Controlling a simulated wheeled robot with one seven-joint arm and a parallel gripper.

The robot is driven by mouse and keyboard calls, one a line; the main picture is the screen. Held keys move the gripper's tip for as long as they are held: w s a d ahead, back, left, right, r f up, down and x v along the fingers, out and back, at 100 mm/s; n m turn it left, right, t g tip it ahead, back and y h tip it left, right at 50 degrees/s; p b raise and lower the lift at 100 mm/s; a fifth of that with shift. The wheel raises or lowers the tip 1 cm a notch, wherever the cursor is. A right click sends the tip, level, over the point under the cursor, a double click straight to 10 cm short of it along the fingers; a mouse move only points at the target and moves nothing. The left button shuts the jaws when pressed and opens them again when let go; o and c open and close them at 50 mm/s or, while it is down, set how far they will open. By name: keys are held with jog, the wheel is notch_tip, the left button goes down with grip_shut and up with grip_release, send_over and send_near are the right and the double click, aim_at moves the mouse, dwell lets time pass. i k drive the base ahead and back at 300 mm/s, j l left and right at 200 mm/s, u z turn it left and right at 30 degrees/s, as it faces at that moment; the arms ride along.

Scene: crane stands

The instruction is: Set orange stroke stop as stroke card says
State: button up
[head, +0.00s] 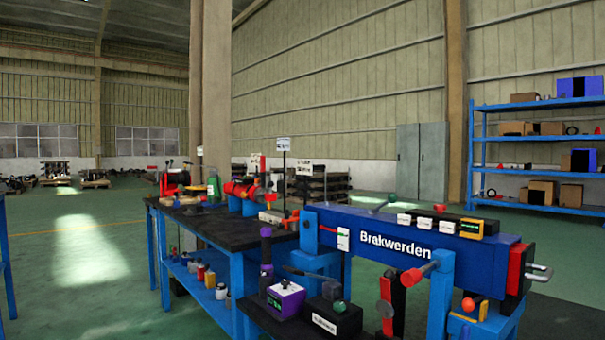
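My gripper does not show in the head view. A blue beam lettered "Brakwerden" (395,245) lies across stands at the right. A white card (344,239) hangs on its left front face, with a red strip beside it; its writing is too small to read. A small orange piece (293,220) shows near the beam's left end, and an orange ball (467,304) shows low at the right. I cannot tell which of these, if either, is the orange stroke stop. Another white card (283,144) stands on a thin post behind; it is unreadable too.
A dark-topped blue workbench (205,222) with red tools stands left of the beam, jars on its lower shelf. A purple box (286,297) and a black box (334,318) sit in front. Blue shelving (540,104) stands back right. Open green floor (90,260) lies left.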

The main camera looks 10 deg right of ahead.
aim_at(295, 217)
jog(key=z, duration=0.4)
jog(key=i+j+z, duration=0.25)
jog(key=j, duration=0.15)
jog(key=i+j+z, duration=0.1)
jog(key=j+z, duration=0.15)
jog(key=i+j+z, duration=0.1)
jog(key=j+z, duration=0.2)
jog(key=j, duration=0.25)
